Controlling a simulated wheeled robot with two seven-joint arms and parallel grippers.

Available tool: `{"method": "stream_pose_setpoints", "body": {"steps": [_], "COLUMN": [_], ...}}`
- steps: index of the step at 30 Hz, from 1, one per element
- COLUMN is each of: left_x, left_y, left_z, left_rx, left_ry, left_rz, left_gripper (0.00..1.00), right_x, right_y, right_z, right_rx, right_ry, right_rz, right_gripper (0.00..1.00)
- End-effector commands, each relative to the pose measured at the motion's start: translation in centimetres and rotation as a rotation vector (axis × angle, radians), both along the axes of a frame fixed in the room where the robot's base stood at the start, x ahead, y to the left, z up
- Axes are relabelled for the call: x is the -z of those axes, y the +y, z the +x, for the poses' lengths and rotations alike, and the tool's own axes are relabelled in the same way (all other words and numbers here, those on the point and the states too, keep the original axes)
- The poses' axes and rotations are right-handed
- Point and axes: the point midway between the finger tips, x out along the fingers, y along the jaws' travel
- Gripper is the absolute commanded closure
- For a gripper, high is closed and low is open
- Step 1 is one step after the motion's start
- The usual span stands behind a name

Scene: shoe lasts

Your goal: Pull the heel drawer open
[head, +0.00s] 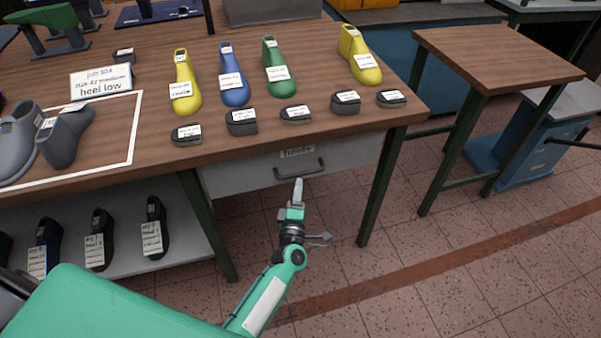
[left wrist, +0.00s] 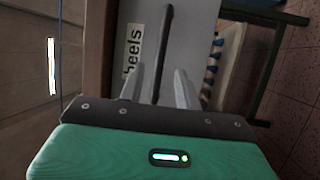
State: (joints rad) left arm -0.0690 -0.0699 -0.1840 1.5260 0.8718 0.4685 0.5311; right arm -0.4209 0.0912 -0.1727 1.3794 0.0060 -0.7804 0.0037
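The heel drawer (head: 245,175) is a grey box front under the wooden table, with a "heels" label and a dark bar handle (head: 300,171). It looks shut, its front close under the table edge. My left gripper (head: 298,182) is just below and in front of the handle. In the left wrist view the gripper (left wrist: 159,85) has its two fingers apart, with the dark handle (left wrist: 165,45) running lengthwise between them in the picture. The grey drawer front (left wrist: 190,35) lies beyond. I cannot tell whether the fingers touch the handle. My right gripper is not in view.
The wooden table (head: 225,135) carries yellow, blue and green lasts and a row of dark heel pieces (head: 296,114). A green table leg (head: 382,185) stands right of the drawer. A lower shelf (head: 180,245) holds dark lasts. The tiled floor (head: 350,270) in front is clear.

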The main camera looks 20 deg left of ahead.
Motion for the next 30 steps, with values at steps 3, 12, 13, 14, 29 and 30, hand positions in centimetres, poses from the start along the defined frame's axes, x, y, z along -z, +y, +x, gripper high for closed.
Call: {"method": "stream_pose_setpoints", "body": {"steps": [3, 12, 13, 14, 29, 30], "left_x": [-0.5, -1.0, -1.0, -1.0, -1.0, -1.0], "left_y": [0.4, 1.1, 1.1, 1.1, 1.2, 1.2], "left_z": [2.3, 5.5, 5.6, 5.7, 5.9, 5.9], "left_rx": [0.0, 0.0, 0.0, 0.0, 0.001, 0.001], "left_ry": [-0.002, 0.0, 0.0, 0.0, 0.001, 0.001], "left_rz": [0.002, 0.002, 0.002, 0.002, 0.002, 0.002], "left_gripper": [0.66, 0.66, 0.66, 0.66, 1.0, 1.0], "right_x": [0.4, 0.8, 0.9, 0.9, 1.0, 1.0], "right_y": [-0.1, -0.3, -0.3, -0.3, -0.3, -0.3], "right_z": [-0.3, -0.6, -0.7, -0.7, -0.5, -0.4], "right_rx": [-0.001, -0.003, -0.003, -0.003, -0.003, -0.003], "right_ry": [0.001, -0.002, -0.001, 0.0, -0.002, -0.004], "right_rz": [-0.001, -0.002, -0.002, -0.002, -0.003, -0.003], "right_gripper": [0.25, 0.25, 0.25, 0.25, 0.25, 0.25]}}
